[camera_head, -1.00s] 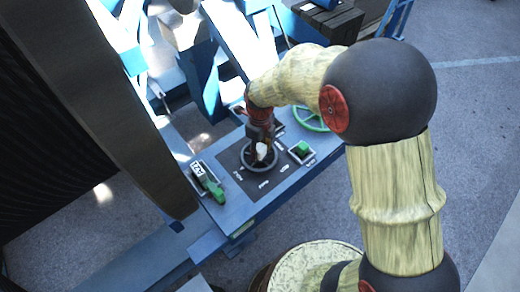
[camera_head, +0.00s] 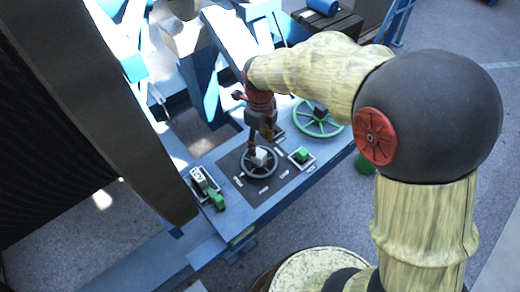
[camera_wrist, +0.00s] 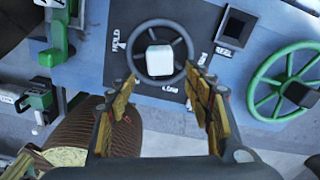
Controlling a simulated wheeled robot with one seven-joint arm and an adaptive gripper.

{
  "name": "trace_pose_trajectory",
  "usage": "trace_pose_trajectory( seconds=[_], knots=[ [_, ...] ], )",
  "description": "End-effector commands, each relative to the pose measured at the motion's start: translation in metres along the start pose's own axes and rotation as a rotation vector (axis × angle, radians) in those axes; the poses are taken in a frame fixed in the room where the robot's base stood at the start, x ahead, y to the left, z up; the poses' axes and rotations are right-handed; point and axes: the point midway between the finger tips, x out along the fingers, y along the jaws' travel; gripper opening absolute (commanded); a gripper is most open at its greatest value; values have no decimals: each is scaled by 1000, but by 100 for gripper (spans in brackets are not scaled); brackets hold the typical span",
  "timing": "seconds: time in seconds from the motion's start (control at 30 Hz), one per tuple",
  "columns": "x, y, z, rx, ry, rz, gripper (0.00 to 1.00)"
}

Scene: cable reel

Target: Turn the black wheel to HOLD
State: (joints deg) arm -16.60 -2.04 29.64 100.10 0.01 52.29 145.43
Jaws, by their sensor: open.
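The black wheel (camera_head: 246,172) lies on a dark plate on the blue bench, with a pale square cap (camera_head: 259,157) at its hub. In the wrist view the wheel (camera_wrist: 160,24) shows almost whole, with its cap (camera_wrist: 159,60) in the middle. The HOLD label (camera_wrist: 117,40) is left of the wheel and a LOAD label (camera_wrist: 172,88) is below it. Another label at its right is partly hidden. No clear pointer shows on the wheel. My gripper (camera_wrist: 166,82) is open and empty, its fingertips around the wheel's near side in the picture; contact cannot be told. It also shows above the wheel in the head view (camera_head: 262,142).
A green wheel (camera_head: 296,117) stands right of the black wheel. The large dark reel (camera_head: 90,110) fills the left side. Open floor lies at the right.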

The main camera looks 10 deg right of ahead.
Motion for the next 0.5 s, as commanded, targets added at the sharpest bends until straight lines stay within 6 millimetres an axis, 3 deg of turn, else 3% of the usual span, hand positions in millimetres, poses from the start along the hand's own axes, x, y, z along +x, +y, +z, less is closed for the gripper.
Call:
trace_pose_trajectory(
  seconds=[0.2,0.5],
  knots=[
    [-26,0,1,0,-2,-1,52],
    [-31,0,0,0,0,0,52]
  ],
)
